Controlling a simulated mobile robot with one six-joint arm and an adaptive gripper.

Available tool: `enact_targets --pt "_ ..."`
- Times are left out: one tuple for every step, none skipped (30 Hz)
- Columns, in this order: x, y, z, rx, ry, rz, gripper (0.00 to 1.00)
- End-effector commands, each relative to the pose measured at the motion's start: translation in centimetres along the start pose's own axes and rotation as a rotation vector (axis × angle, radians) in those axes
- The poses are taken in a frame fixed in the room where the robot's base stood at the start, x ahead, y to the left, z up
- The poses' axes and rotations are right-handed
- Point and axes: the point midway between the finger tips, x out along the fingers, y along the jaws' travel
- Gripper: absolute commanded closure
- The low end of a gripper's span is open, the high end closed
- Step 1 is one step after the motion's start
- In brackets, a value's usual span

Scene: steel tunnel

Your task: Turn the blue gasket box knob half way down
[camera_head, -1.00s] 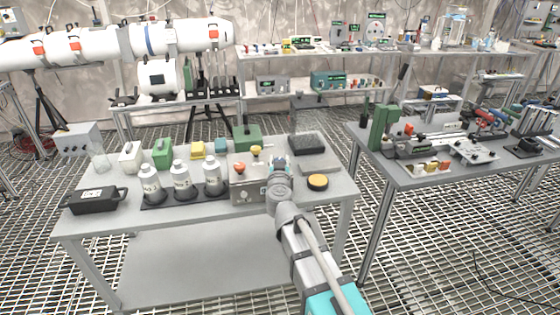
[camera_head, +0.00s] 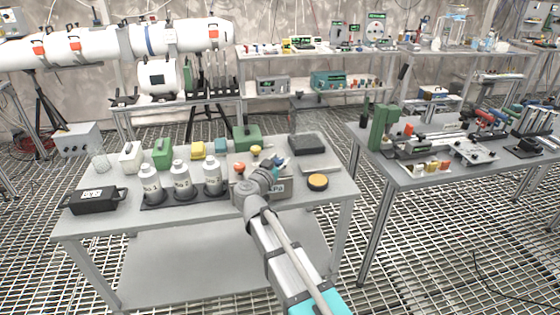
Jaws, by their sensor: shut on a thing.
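The gasket box (camera_head: 277,194) is a low grey metal box near the right part of the front table. An orange-red knob (camera_head: 239,167) and a yellow knob (camera_head: 256,150) stand on its top, left of my gripper. My gripper (camera_head: 276,165) is over the right part of the box, shut on the blue knob (camera_head: 279,161). Only a little blue shows at the fingers. The knob's exact angle cannot be made out.
Left of the box stand several white bottles (camera_head: 181,182) on a dark tray and a black case (camera_head: 93,199). A yellow-topped black disc (camera_head: 318,182) lies to the right. A green box (camera_head: 247,138) and a grey plate with a black block (camera_head: 307,144) are behind.

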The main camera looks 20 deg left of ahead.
Motion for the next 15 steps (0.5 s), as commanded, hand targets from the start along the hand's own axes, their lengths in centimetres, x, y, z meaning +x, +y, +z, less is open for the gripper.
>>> enact_targets --pt "0.24 -0.23 -0.13 -0.004 0.004 -0.001 0.98" --pt "0.24 -0.22 -0.13 -0.004 0.004 -0.001 0.98" --pt "0.23 -0.22 -0.13 -0.005 0.004 -0.001 0.98" --pt "0.23 -0.21 -0.13 -0.005 0.004 -0.001 0.98" --pt "0.23 -0.22 -0.13 -0.005 0.004 -0.001 0.98" --pt "0.23 -0.22 -0.13 -0.005 0.004 -0.002 0.98" --pt "0.23 -0.22 -0.13 -0.005 0.005 -0.002 0.98" --pt "0.23 -0.21 -0.13 -0.005 0.005 -0.002 0.98" --pt "0.23 -0.22 -0.13 -0.005 0.005 -0.002 0.98" --pt "0.23 -0.22 -0.13 -0.005 0.005 -0.002 0.47" --pt "0.22 -0.21 -0.13 -0.005 0.004 -0.002 0.41" --pt "0.21 -0.2 -0.12 -0.004 0.004 -0.002 0.34" --pt "0.19 -0.19 -0.11 -0.004 0.004 -0.002 0.28" --pt "0.17 -0.17 -0.1 -0.003 0.003 -0.002 0.23" --pt "0.15 -0.15 -0.09 -0.003 0.003 -0.001 0.15"
